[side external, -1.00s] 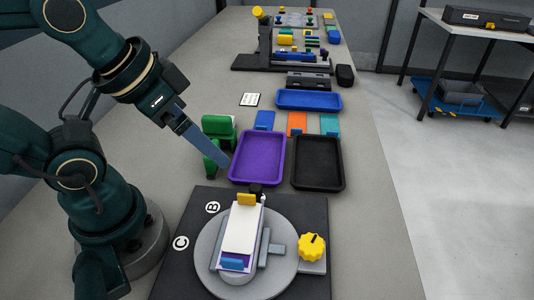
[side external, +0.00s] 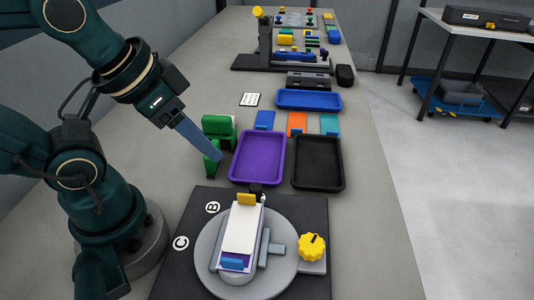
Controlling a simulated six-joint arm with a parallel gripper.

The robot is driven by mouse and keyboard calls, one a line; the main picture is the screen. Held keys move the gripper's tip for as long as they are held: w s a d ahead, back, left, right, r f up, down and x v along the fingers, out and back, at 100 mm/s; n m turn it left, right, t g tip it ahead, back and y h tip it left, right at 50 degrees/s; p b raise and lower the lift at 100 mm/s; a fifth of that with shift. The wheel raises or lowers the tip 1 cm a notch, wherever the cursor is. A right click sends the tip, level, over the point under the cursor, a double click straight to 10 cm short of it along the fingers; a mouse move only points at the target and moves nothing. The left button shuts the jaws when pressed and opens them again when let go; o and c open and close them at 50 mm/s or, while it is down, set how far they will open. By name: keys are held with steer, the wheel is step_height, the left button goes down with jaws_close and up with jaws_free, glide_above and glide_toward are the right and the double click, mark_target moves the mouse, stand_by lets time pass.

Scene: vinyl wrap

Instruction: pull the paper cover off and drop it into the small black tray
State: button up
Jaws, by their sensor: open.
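The paper cover seems to be the white sheet (side external: 241,228) on the block clamped on the round grey turntable (side external: 212,262). A yellow piece sits at its far end and a blue piece at its near end. The small black tray (side external: 318,162) lies beyond the turntable, right of the purple tray (side external: 257,158), and looks empty. My gripper (side external: 216,155) is open, above the table just left of the purple tray and in front of the green holder (side external: 219,127). It is apart from the white sheet. The gap between its fingers is hard to see from here.
A yellow knob (side external: 311,246) stands right of the turntable on the dark base plate. A blue tray (side external: 308,99) and blue, orange and teal pieces lie behind the trays. A rack with coloured parts (side external: 285,55) stands farther back. The table's right strip is clear.

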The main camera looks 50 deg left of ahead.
steer(key=m, duration=0.1)
steer(key=m+g, duration=0.5)
steer(key=m, duration=0.3)
glide_above(246, 195)
steer(key=shift+w+a+f, duration=0.15)
steer(key=shift+w+f, duration=0.05)
steer(key=shift+f, duration=0.9)
steer(key=shift+s+f+g, duration=0.15)
steer(key=shift+f+g, duration=0.15)
steer(key=shift+f, duration=2.5)
jaws_close()
steer(key=shift+r, duration=0.65)
